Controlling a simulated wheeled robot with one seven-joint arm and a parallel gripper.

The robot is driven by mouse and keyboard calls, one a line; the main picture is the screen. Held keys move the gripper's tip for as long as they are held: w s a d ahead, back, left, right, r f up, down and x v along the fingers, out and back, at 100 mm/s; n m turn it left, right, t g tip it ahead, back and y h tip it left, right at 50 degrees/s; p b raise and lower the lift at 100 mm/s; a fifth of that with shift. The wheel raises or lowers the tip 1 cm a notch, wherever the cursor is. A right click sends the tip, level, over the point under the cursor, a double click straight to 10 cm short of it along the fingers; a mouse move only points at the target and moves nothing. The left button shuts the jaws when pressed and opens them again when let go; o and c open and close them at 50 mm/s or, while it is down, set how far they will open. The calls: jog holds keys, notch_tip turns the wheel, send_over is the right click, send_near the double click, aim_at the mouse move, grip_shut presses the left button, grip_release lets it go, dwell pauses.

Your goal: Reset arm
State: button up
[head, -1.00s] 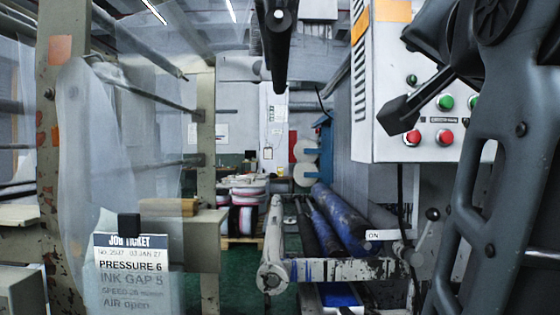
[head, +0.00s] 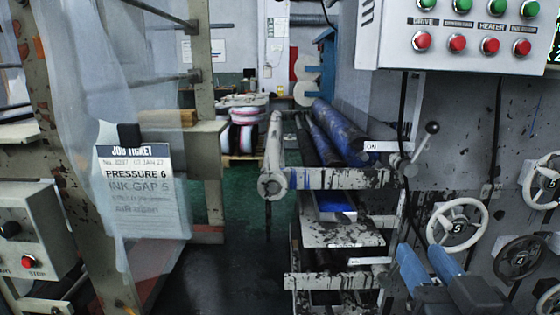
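My gripper (head: 421,248) shows at the bottom right of the head view, with two blue fingers on grey mounts. The fingers point up and stand apart with a gap between them. Nothing shows between them, so it looks open and empty. It is in front of the press's lower right side, left of and below a white handwheel marked 5 (head: 457,226). The rest of my arm is below the picture or hidden.
A control panel (head: 455,52) with green and red buttons hangs at upper right. More handwheels (head: 520,258) line the right wall. Blue and dark rollers (head: 340,132) lie mid-picture. A job ticket (head: 142,190) hangs on clear film at left. Green floor (head: 243,205) is open between.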

jog(key=s+d+f+n+g+y, duration=0.1)
jog(key=s+f, duration=0.7)
jog(key=s, duration=0.4)
jog(key=s+d+f+n+g, duration=0.1)
jog(key=s+f+g, duration=0.1)
jog(key=s+f, duration=0.75)
jog(key=s+d+r+m, duration=0.1)
jog(key=s+r, duration=0.1)
jog(key=s, duration=1)
jog(key=shift+g, duration=0.3)
